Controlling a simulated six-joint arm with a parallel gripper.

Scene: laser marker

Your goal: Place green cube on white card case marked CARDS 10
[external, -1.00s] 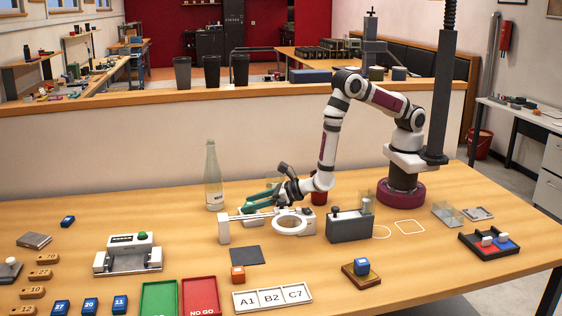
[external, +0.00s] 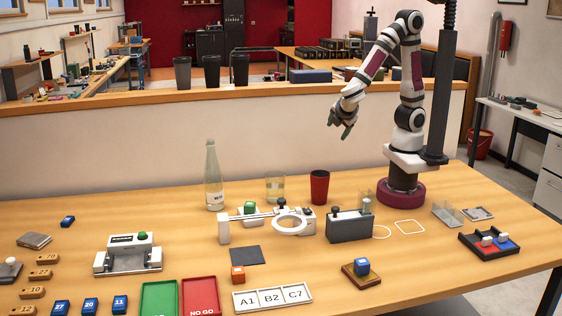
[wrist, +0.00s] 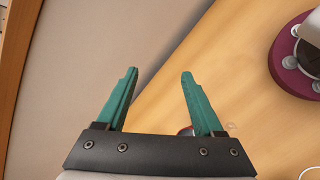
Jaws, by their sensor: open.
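The green cube (external: 250,207) stands at the back of the table, behind the white arm of the ring-shaped fixture (external: 289,224). My gripper (external: 347,130) is raised high above the back right of the table, well apart from the cube. In the wrist view my gripper (wrist: 160,73) has its two teal fingers spread, with nothing between them.
A clear bottle (external: 213,177), a glass (external: 275,188) and a dark red cup (external: 320,187) stand near the green cube. A grey box (external: 349,228) stands right of the ring.

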